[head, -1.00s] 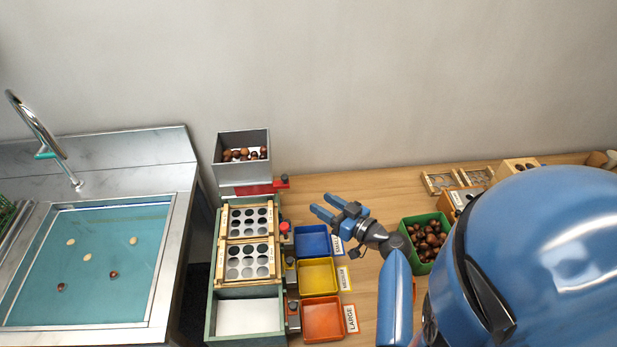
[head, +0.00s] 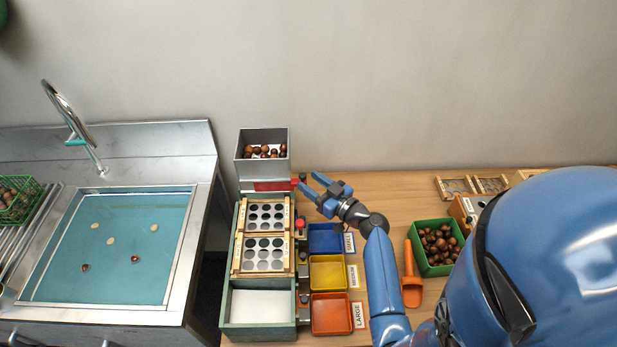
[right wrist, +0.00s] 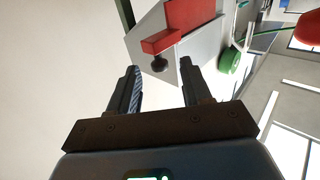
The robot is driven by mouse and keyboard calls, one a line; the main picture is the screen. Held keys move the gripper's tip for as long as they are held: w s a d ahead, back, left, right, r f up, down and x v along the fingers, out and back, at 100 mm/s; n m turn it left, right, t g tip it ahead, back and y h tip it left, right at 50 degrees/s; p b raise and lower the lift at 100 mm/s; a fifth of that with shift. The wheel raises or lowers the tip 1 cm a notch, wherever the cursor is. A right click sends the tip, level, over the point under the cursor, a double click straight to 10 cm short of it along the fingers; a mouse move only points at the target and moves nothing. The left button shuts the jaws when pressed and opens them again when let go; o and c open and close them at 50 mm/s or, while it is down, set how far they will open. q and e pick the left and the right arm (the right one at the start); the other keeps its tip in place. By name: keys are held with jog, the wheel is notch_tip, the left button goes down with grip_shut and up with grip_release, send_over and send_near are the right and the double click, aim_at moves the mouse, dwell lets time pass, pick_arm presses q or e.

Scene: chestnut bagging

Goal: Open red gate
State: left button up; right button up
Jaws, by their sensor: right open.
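The red gate (head: 272,185) is a red slide at the foot of the grey hopper (head: 262,170). Its dark knob (head: 302,177) sticks out at the right end. My right gripper (head: 311,183) is open and empty just right of the knob, fingers pointing left at it. In the right wrist view, the red gate (right wrist: 165,38) crosses the hopper's side. Its dark knob (right wrist: 158,64) lies between and slightly beyond the two open fingertips (right wrist: 159,74). I see no contact. My left gripper is out of view.
Chestnuts lie in the hopper. Below stand the sorter (head: 235,265) with hole plates, and blue (head: 325,238), yellow (head: 327,273) and orange (head: 331,314) trays. A green chestnut bin (head: 420,260) and orange scoop (head: 411,290) are at right. A sink (head: 180,270) is at left.

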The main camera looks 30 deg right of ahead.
jog(key=shift+x, duration=0.75)
grip_shut()
